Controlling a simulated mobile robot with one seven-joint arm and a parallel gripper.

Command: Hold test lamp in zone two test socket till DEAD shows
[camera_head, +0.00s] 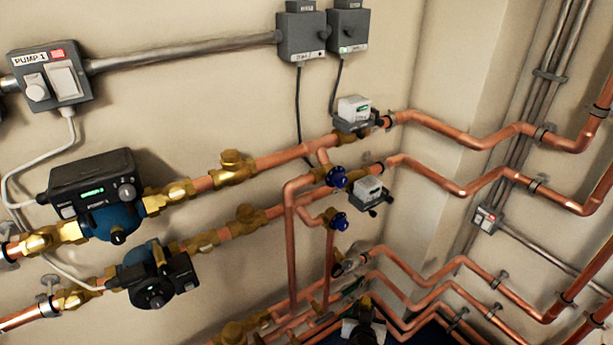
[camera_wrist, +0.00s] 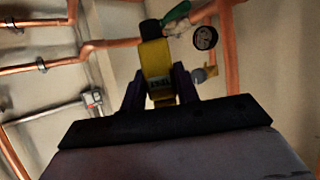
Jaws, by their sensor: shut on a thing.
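My gripper (camera_wrist: 158,74) is shut on a yellow test lamp (camera_wrist: 155,57) with a black end, in the wrist view. A small dark window with greenish marks shows on the lamp's face; I cannot read it. Two grey switch boxes hang high on the wall in the head view, a left one (camera_head: 301,38) and a right one (camera_head: 347,32). Each has a small label too small to read, so I cannot tell which is zone two. I cannot make out a test socket, and the lamp is not seen touching one.
Two white-topped valve heads, an upper (camera_head: 354,108) and a lower (camera_head: 368,190), sit on copper pipes. Pumps (camera_head: 93,188) stand at left below the PUMP 1 switch (camera_head: 50,75). Copper pipes (camera_head: 445,132) cross the right wall. A round dark gauge (camera_wrist: 205,38) is near the lamp.

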